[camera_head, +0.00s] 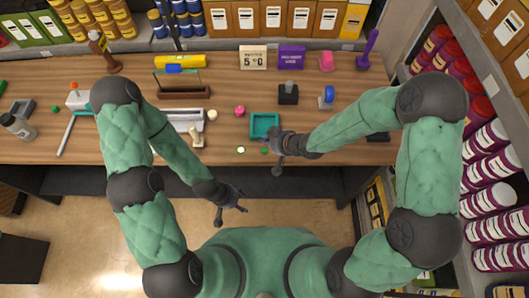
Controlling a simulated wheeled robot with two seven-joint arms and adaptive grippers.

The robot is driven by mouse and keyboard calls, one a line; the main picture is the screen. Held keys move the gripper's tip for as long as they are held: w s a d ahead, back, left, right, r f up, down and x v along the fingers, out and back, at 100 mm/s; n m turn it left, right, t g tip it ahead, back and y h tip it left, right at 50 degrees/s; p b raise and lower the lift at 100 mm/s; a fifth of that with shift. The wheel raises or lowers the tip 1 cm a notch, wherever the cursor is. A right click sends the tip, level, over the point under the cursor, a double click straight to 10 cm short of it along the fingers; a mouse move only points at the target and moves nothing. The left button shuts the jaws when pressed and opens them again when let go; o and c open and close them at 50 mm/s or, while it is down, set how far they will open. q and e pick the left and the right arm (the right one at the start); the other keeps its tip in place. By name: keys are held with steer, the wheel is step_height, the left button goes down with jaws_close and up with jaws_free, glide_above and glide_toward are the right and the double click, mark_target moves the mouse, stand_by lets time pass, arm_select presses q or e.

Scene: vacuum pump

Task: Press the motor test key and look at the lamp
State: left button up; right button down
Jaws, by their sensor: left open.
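The motor test key and its lamp cannot be picked out for sure at this size. A small white box (78,101) with an orange round top stands at the left of the table. A black block (288,97) with a grey top stands right of the middle, and a small grey and blue device (326,98) is beside it. My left gripper (236,200) is open and empty, over the floor before the table's front edge. My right gripper (279,152) is at the table's front edge, just right of a teal tray; its fingers are too small and dark to read.
Shelves of cans and boxes line the back and right.

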mark_target(266, 151)
steer(key=shift+f+b, duration=1.4)
steer(key=shift+f, duration=0.8)
steer(key=shift+f, duration=0.1)
steer(key=shift+f+b, duration=0.3)
steer(key=shift+b, duration=0.05)
steer(key=shift+f, duration=0.3)
steer(key=shift+r, duration=0.1)
stand_by(0.5)
steer(key=shift+r+p, duration=0.45)
steer(key=shift+r, duration=0.25)
steer(key=shift+r+p, duration=2.15)
steer(key=shift+r, duration=0.4)
steer(key=shift+f, duration=0.1)
